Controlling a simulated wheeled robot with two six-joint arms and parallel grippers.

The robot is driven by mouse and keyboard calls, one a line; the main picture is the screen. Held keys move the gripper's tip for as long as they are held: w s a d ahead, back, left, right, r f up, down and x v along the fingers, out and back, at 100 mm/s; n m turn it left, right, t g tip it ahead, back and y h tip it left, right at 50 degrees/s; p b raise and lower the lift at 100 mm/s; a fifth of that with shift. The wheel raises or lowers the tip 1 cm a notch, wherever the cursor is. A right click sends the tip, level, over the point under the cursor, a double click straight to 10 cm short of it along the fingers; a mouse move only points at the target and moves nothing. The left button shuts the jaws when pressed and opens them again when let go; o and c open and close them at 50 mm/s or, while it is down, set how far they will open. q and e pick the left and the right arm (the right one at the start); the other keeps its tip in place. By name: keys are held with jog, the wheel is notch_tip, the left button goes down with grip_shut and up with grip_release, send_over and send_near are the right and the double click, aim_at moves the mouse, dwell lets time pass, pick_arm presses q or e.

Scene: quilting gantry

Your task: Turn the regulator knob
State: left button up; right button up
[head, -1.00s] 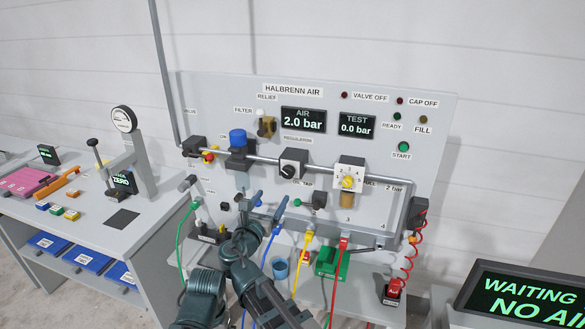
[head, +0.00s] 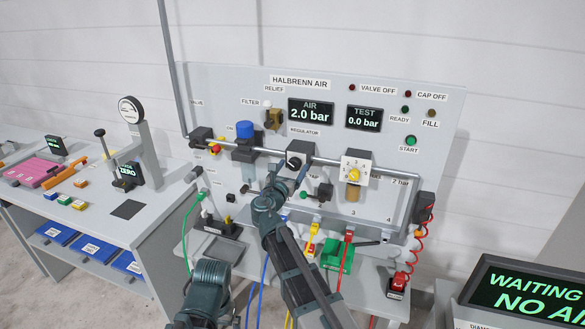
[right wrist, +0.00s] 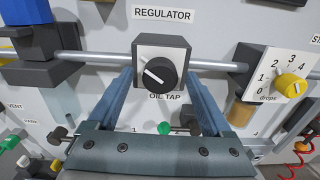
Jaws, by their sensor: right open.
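The regulator knob (right wrist: 159,73) is a round black knob with a white pointer line on a white-fronted block, below the REGULATOR label. The pointer slants toward the upper left in the right wrist view. In the head view the regulator (head: 299,150) is partly covered by my gripper. My right gripper (head: 287,174) is open, with one finger either side of the knob's line in the right wrist view (right wrist: 160,80). A gap shows between each finger and the knob, and nothing is held. My left gripper is not in view.
A grey pipe (head: 330,160) runs across the panel (head: 440,115). A blue-topped filter (head: 244,131) is left of the regulator; a yellow oiler dial (head: 354,174) is to its right. The AIR display (head: 311,112) reads 2.0 bar. Coloured hoses hang below.

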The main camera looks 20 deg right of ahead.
jog(key=shift+w+d, duration=0.2)
grip_shut()
dwell(0.4)
jog(key=shift+m, duration=0.3)
